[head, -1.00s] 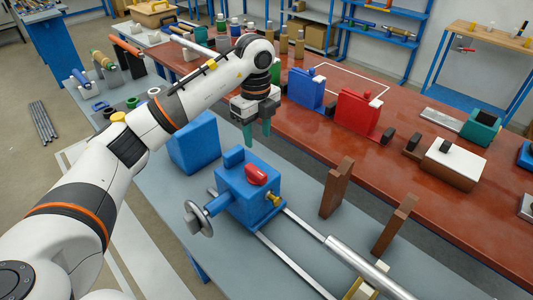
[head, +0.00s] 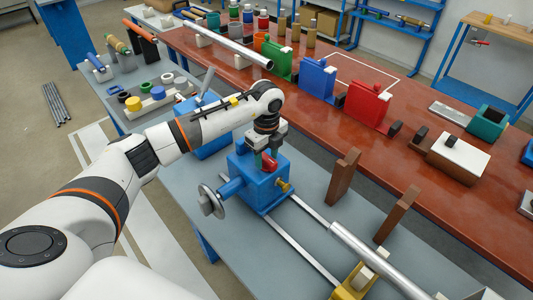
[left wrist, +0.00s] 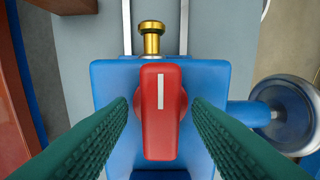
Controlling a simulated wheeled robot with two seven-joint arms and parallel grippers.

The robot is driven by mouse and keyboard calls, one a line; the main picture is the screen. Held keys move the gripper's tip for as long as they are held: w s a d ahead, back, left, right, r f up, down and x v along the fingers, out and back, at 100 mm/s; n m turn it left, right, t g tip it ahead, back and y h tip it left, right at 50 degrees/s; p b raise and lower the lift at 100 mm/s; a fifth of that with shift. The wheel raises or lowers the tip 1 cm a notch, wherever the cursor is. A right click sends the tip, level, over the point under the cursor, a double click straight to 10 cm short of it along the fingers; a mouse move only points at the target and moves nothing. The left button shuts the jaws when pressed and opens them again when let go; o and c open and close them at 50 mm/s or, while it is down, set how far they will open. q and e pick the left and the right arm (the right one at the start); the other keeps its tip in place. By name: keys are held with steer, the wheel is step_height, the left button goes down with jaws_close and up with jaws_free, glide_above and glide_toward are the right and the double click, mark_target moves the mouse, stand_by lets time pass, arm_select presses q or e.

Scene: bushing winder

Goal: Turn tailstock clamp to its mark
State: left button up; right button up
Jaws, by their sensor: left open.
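The tailstock is a blue block (head: 257,187) on two rails, with a handwheel (head: 211,199) on its left side and a brass fitting (head: 284,186) at its front. Its red clamp lever (left wrist: 161,112) sits on top and carries a white stripe. The lever lies in line with the brass fitting (left wrist: 152,38) in the left wrist view. My left gripper (head: 262,163) is down at the lever. In the left wrist view its green fingers (left wrist: 161,128) stand on either side of the lever, open, with gaps to it. I see no separate mark. My right gripper is not in view.
A steel bar (head: 375,257) extends along the rails at lower right. Two brown uprights (head: 342,176) stand beside the rails. A red bench (head: 420,185) behind holds blue, red and green blocks. Bare grey table lies left of the rails.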

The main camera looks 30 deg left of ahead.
arm_select(q)
steer(key=shift+c, duration=0.7)
steer(key=c, duration=0.8)
steer(key=shift+c, duration=0.2)
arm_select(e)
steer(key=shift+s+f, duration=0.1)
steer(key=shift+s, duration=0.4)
